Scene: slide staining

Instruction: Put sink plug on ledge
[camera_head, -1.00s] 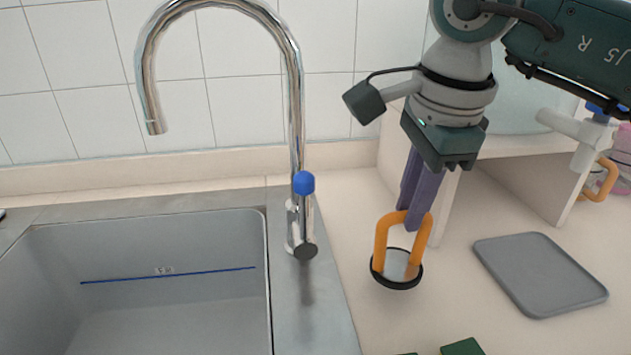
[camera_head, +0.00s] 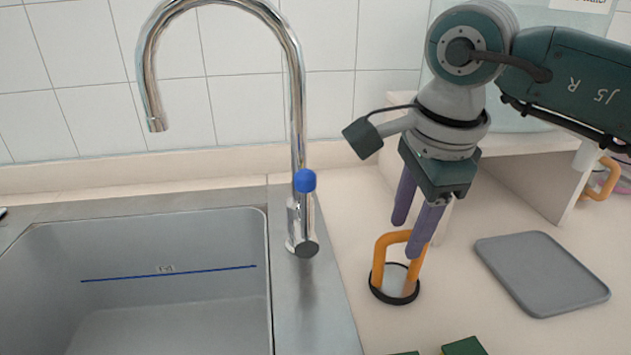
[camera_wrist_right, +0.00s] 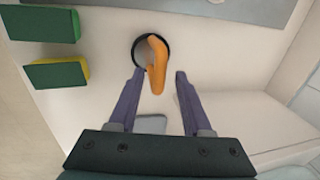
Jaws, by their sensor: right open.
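The sink plug (camera_head: 394,290) has a black-rimmed round base and an orange loop handle. It sits upright on the pale counter just right of the sink's steel rim. My right gripper (camera_head: 406,240) is open, with its purple fingers on either side of the orange handle, at about handle height. In the right wrist view the plug (camera_wrist_right: 155,62) lies between and beyond the open fingertips (camera_wrist_right: 158,75), apart from both. My left gripper is not in view. Which surface is the ledge is not certain; the plug rests on the counter strip beside the sink.
The grey sink (camera_head: 170,310) and chrome tap (camera_head: 298,130) with a blue knob stand to the left. A grey tray (camera_head: 542,272) lies to the right. A white shelf (camera_head: 540,175) stands behind the arm.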

